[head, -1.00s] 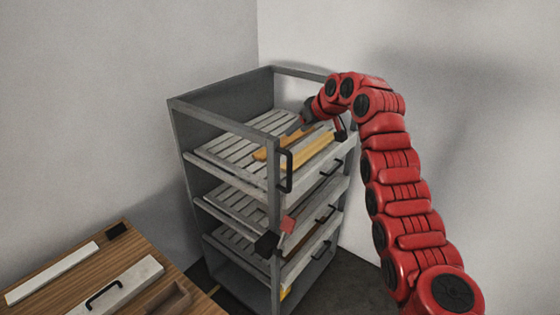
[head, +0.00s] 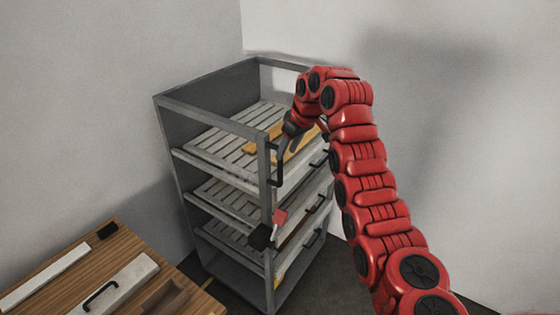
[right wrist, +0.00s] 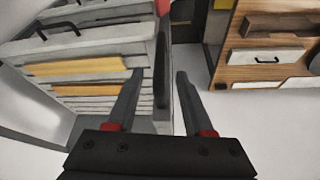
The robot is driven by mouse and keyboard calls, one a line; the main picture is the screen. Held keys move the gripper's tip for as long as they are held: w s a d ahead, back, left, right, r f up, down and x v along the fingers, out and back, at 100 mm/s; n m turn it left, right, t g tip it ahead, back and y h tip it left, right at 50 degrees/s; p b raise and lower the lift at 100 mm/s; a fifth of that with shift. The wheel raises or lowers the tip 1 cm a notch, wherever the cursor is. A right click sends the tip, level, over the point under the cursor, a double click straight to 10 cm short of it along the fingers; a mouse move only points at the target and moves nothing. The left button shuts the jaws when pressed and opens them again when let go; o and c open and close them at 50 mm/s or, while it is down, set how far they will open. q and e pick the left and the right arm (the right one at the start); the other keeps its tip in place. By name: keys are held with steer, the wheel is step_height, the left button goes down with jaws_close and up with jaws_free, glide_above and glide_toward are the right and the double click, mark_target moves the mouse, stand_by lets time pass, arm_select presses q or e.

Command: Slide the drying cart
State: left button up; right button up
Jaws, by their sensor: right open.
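The drying cart (head: 217,107) is a grey frame with several slatted shelves, standing by the wall corner. Its black upright handle (head: 279,168) is on the near corner post. My right gripper (head: 284,146) is open at the upper part of this handle. In the right wrist view, the open fingers (right wrist: 160,76) point at the cart's side, and the dark handle (right wrist: 160,70) shows between them. I cannot tell whether they touch it. Yellow boards (head: 262,151) lie on the top shelf, partly hidden by my gripper. My left gripper is not in view.
A red and black piece (head: 265,235) is on the cart's near post at a lower shelf. A wooden bench (head: 58,290) with pale panels stands at lower left. Walls are close behind the cart. The floor at its right is partly hidden by my arm.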

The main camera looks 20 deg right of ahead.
steer(key=p, duration=0.3)
glide_above(280, 182)
steer(key=f, duration=0.6)
steer(key=shift+w+d+f, duration=0.2)
steer(key=shift+w+f, duration=0.05)
steer(key=shift+w, duration=0.05)
steer(key=shift+w+f, duration=0.15)
steer(key=shift+f, duration=0.25)
jaws_close()
